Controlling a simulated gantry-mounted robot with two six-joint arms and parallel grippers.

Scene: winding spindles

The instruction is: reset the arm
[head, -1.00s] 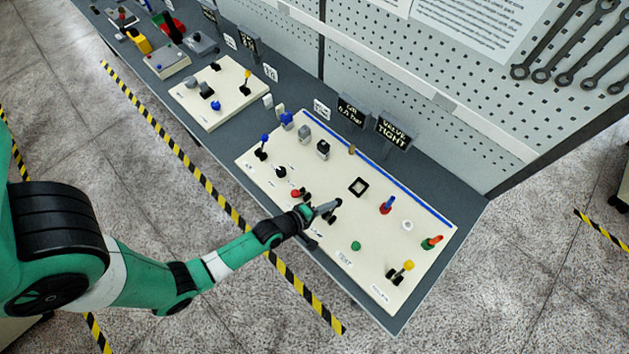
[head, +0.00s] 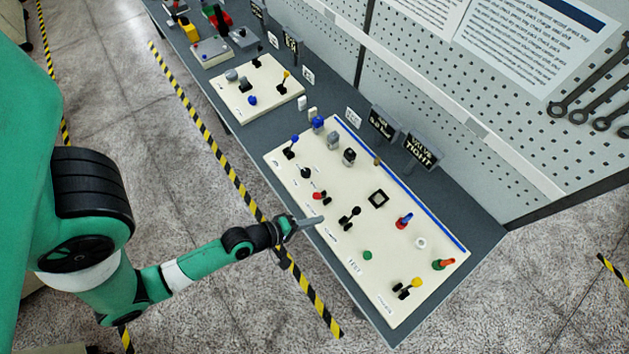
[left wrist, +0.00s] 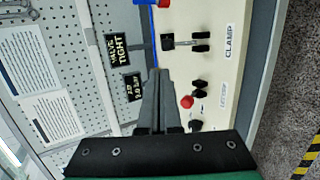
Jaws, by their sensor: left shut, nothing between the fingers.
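My left gripper (head: 312,221) is shut and empty. In the head view it hovers at the front edge of the large cream panel (head: 330,173), left of a black lever (head: 349,216) and apart from it. In the left wrist view the closed fingers (left wrist: 157,85) point toward the panel (left wrist: 224,75). That view shows a lever (left wrist: 180,41) beside the CLAMP label (left wrist: 230,41) and a red knob (left wrist: 187,101). My right gripper is in neither view.
The panel also carries a blue-knobbed lever (head: 294,140), a green button (head: 367,255) and a yellow-knobbed lever (head: 414,284). Signs, one reading VALVE TIGHT (head: 423,150), stand behind it. A smaller panel (head: 262,100) sits farther left. Open floor lies in front of the bench.

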